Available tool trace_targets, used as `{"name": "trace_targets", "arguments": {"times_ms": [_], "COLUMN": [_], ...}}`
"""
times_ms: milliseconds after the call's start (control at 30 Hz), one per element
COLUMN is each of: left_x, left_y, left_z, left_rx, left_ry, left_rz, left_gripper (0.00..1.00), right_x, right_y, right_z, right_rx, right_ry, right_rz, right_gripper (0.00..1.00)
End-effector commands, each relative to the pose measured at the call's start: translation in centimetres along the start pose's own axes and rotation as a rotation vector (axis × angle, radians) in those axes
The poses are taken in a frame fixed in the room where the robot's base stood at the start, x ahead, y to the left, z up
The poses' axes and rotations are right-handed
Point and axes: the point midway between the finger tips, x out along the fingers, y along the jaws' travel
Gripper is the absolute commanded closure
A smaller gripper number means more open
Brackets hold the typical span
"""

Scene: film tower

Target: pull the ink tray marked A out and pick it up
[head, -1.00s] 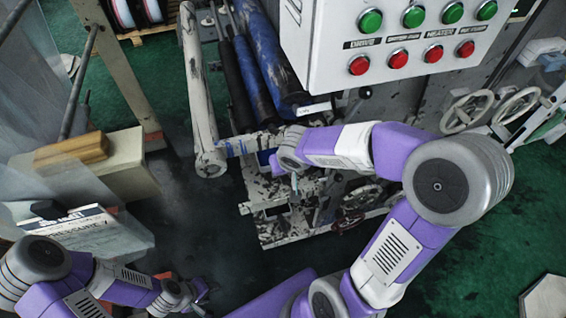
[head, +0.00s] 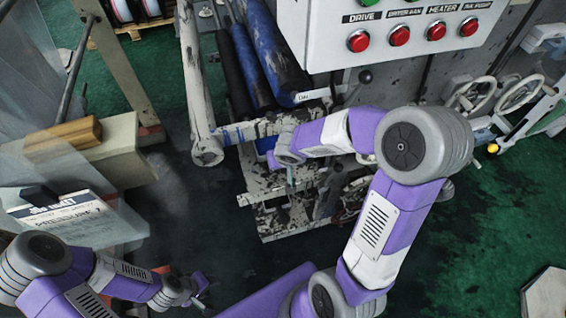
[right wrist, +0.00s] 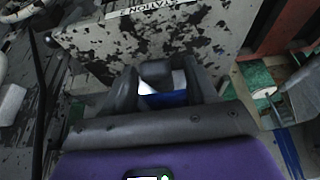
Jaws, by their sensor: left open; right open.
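The ink-spattered printing unit (head: 262,190) stands below the rollers in the head view. I cannot make out a mark A on any tray. My right arm reaches over its front, and its gripper's fingers are hard to see there. In the right wrist view, my right gripper (right wrist: 164,78) is open, with a blue and white piece (right wrist: 165,97) showing between its fingers; I cannot tell whether they touch it. A spattered grey plate (right wrist: 150,42) with a partly readable label lies beyond the fingers. My left gripper (head: 200,287) is open and empty, low over the dark floor.
A white control box (head: 400,30) with a row of red buttons hangs above my right arm. Handwheels (head: 520,93) stand at the right. A cream block (head: 125,150) and a labelled container (head: 70,220) are at the left.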

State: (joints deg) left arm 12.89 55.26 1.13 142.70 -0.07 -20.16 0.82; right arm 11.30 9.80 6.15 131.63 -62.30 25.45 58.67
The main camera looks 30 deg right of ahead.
Motion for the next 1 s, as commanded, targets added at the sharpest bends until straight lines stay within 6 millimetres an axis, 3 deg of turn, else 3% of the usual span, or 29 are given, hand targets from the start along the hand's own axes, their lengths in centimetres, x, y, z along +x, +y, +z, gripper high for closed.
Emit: {"name": "trace_targets", "arguments": {"times_ms": [133,500,1000], "left_x": [0.0,0.0,1.3], "left_y": [0.0,0.0,-0.5], "left_z": [0.0,0.0,-0.1], "left_rx": [0.000,0.000,0.000], "left_ry": [0.000,0.000,0.000], "left_rz": [0.000,0.000,0.000], "left_gripper": [0.57,0.57,0.57], "right_x": [0.0,0.0,-0.4], "right_y": [0.0,0.0,-0.8], "right_z": [0.0,0.0,1.4], "right_rx": [0.000,0.000,-0.011], "right_ry": [0.000,0.000,0.001], "right_rz": [0.000,0.000,-0.005], "right_gripper": [0.44,1.00,1.00]}}
